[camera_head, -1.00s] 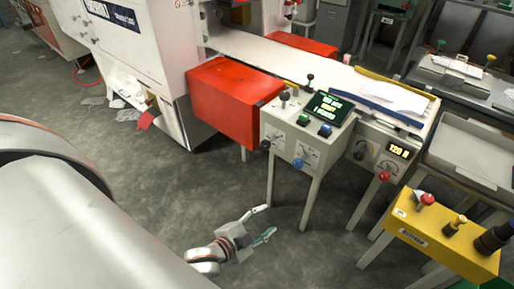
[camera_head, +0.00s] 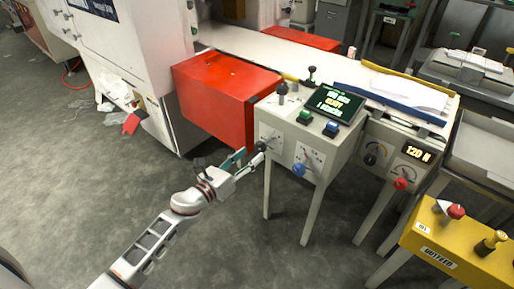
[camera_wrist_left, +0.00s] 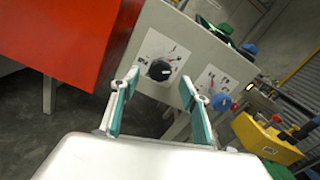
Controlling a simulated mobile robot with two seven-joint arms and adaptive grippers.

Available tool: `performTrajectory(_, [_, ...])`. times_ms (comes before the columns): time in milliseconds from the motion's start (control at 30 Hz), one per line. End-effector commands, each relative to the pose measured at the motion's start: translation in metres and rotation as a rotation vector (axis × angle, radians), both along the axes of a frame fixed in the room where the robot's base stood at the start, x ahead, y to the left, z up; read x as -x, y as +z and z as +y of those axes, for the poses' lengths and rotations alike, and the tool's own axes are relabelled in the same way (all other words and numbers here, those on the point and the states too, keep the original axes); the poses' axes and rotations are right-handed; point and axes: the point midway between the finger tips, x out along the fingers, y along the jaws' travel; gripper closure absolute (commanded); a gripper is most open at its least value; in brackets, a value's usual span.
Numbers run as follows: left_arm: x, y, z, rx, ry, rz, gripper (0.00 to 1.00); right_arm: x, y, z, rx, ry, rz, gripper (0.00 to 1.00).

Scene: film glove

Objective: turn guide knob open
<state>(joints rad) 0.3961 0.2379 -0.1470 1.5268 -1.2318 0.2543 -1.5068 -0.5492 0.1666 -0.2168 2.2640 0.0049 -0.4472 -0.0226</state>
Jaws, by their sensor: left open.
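A pale grey control box on legs (camera_head: 279,132) carries a black knob (camera_head: 261,147) at the left of its front face and a blue knob (camera_head: 298,169) to the right. Their labels are too small to read, so I cannot tell which is named guide. My left gripper (camera_head: 249,159) is open and empty just in front of the black knob. In the left wrist view, the black knob (camera_wrist_left: 159,70) on its white dial plate appears between the open teal-padded fingers (camera_wrist_left: 159,82), seemingly not touched. The blue knob (camera_wrist_left: 221,103) lies beyond the right finger. My right gripper is not in view.
A red box (camera_head: 226,97) stands close to the left of the control box. A screen (camera_head: 332,103) and buttons sit on its top. A red knob (camera_head: 401,184) and a yellow box (camera_head: 462,243) are farther right. The floor in front is clear.

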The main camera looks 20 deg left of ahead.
Motion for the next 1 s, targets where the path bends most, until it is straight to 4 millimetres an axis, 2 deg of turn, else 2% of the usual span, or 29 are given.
performTrajectory(200, [-0.033,0.0,-0.012,0.003,0.001,0.0,0.55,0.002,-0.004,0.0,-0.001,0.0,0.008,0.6])
performTrajectory(400, [-0.052,-0.001,-0.019,0.002,0.001,0.002,0.55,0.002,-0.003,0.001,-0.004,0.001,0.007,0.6])
performTrajectory(767, [-0.058,0.0,-0.021,0.004,0.001,0.002,0.55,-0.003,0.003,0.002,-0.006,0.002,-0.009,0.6])
performTrajectory(833, [-0.058,0.0,-0.021,0.004,0.001,0.002,0.68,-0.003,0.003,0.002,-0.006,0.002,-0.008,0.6])
performTrajectory(933, [-0.057,0.0,-0.021,0.004,0.001,0.002,0.94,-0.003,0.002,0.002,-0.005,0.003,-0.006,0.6])
performTrajectory(1000, [-0.057,0.0,-0.021,0.004,0.001,0.002,0.94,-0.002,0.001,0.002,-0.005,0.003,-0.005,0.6])
